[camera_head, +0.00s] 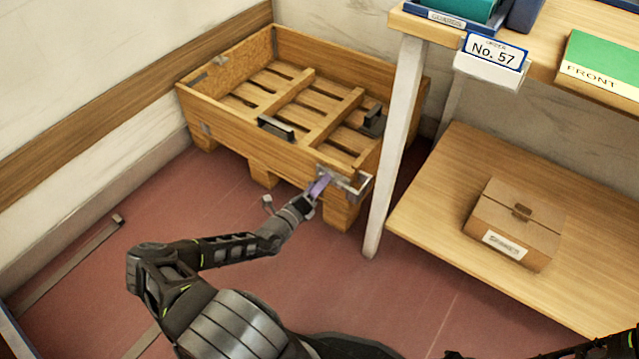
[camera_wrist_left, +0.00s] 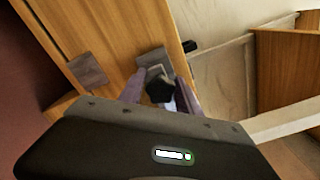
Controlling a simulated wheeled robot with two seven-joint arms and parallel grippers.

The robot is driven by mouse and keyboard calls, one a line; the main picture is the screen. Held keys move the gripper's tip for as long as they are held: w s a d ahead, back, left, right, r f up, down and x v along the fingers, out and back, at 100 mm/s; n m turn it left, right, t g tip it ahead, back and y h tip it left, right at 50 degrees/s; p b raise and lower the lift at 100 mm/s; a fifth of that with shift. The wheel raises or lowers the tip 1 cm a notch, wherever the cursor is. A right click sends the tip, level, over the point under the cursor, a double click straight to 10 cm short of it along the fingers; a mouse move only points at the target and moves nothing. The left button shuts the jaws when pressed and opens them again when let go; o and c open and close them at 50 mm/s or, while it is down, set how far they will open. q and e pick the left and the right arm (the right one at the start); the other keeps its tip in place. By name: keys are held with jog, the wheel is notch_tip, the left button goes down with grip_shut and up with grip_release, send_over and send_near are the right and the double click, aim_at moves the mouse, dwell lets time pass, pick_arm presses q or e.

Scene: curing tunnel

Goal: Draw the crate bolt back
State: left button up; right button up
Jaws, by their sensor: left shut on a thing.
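My left gripper (camera_head: 318,188) reaches up to that corner from below and is shut on the bolt. In the left wrist view the dark bolt knob (camera_wrist_left: 160,88) shows between the two purple fingers of my left gripper (camera_wrist_left: 160,95), in front of a grey metal plate (camera_wrist_left: 152,59). The fingers partly hide the bolt. My right gripper is not in view.
A shelf rack stands close to the right of the crate, with a white leg (camera_head: 397,145) near the bolt. Its lower shelf (camera_head: 450,190) holds a cardboard box (camera_head: 514,222). A metal bar (camera_head: 75,262) lies on the floor at left. Open floor lies in front.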

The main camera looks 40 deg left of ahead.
pick_arm(q)
jog(key=shift+d+r, duration=0.15)
grip_shut()
jog(key=a+b, duration=0.1)
jog(key=a, duration=0.4)
jog(key=shift+a+r, duration=0.1)
jog(key=shift+a, duration=0.2)
jog(key=o, duration=0.8)
grip_release()
jog(key=shift+s, duration=0.15)
